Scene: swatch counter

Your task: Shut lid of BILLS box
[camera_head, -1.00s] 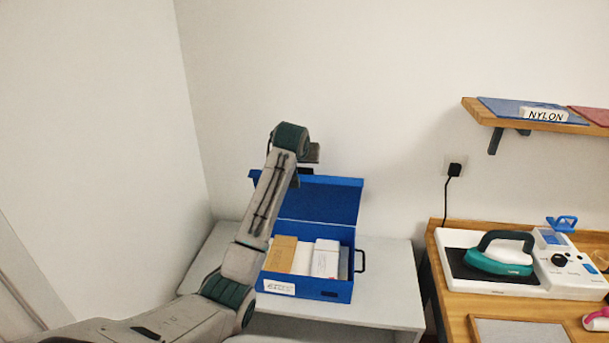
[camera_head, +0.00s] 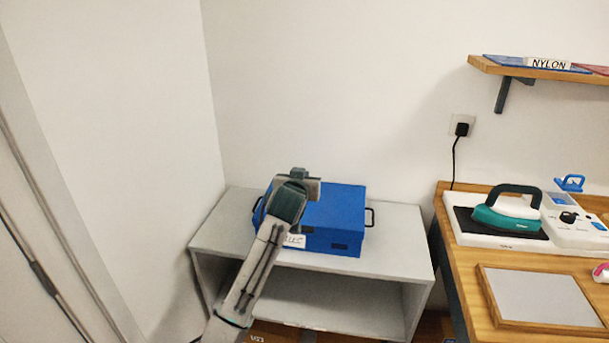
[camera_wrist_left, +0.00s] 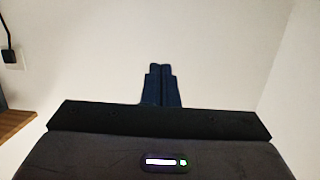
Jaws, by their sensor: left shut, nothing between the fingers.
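The blue BILLS box (camera_head: 332,242) stands on the grey shelf unit. Its lid (camera_head: 343,202) is down over the box and looks flat, and the contents are hidden. The white label (camera_head: 295,241) on its front is partly covered by my left arm. My left gripper shows in the left wrist view (camera_wrist_left: 161,82), with its fingers shut together and empty against the plain wall. In the head view its wrist end is at the box's left part, over the lid, and the fingertips are hidden. I cannot tell whether it touches the lid. My right gripper is not in view.
The grey shelf unit (camera_head: 392,257) has free top surface around the box and an open bay below. A wooden table (camera_head: 462,262) at the right holds an iron (camera_head: 507,215) and a framed grey board (camera_head: 540,297). A wall shelf (camera_head: 545,73) is above.

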